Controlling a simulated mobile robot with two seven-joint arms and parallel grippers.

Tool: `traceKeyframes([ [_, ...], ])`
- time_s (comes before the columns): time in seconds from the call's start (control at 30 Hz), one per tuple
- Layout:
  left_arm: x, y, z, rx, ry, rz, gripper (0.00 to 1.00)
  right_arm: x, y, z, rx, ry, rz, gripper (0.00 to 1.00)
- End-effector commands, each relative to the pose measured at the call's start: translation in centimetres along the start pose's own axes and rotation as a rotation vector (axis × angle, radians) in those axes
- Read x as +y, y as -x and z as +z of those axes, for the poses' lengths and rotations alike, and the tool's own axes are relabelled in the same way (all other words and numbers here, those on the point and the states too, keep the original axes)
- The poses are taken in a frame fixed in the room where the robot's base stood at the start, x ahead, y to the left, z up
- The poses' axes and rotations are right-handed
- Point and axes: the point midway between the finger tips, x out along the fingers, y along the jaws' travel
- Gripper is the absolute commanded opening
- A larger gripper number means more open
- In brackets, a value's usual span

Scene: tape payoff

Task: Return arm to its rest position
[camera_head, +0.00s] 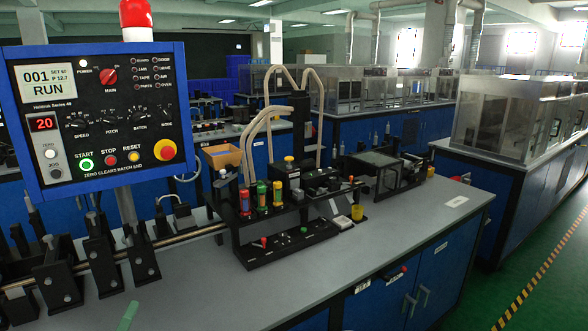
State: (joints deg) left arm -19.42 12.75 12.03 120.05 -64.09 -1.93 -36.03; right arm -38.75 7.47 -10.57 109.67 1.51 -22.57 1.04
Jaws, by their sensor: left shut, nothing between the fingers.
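Only a small green tip of my left gripper (128,316) shows at the bottom edge of the head view, in front of the grey bench top (330,268). It is shut and holds nothing. The rest of that gripper and its arm are below the picture. The tip looks apart from the machine parts, though its height over the bench is hard to tell. My right gripper is not in view.
A blue control panel (100,118) reading RUN stands at left above a metal rod (190,236) in black brackets (100,258). A black fixture (285,240) with coloured cylinders stands mid-bench. The bench front is clear; a green aisle (545,235) lies at right.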

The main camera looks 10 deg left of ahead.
Motion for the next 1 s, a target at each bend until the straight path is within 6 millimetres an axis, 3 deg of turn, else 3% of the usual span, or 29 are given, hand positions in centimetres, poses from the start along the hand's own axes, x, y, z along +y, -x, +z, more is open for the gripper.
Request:
traceKeyframes([
  [0.03, 2.5, 1.3, -2.2, 0.022, 0.188, 0.08, 0.0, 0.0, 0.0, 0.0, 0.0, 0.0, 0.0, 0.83],
  [0.1, 5.6, 3.3, -5.1, 0.033, 0.449, 0.196, 0.0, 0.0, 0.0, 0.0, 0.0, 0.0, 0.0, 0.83],
  [0.17, 8.1, 5.4, -7.8, 0.031, 0.669, 0.308, 0.0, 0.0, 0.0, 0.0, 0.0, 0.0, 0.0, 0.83],
  [0.3, 13.2, 11.8, -14.7, -0.025, 1.146, 0.605, 0.0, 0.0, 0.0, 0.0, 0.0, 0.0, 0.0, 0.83],
  [0.5, 16.2, 20.7, -22.4, -0.174, 1.606, 0.97, 0.0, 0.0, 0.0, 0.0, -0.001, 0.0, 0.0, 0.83],
  [0.6, 16.5, 23.5, -24.5, -0.235, 1.725, 1.081, 0.0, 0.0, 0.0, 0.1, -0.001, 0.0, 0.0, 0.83],
  [0.7, 16.5, 24.8, -25.6, -0.268, 1.783, 1.136, 0.0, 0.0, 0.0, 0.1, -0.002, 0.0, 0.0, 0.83],
  [1.0, 16.5, 25.0, -25.8, -0.273, 1.792, 1.144, 0.0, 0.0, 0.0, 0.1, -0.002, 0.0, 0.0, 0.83],
])
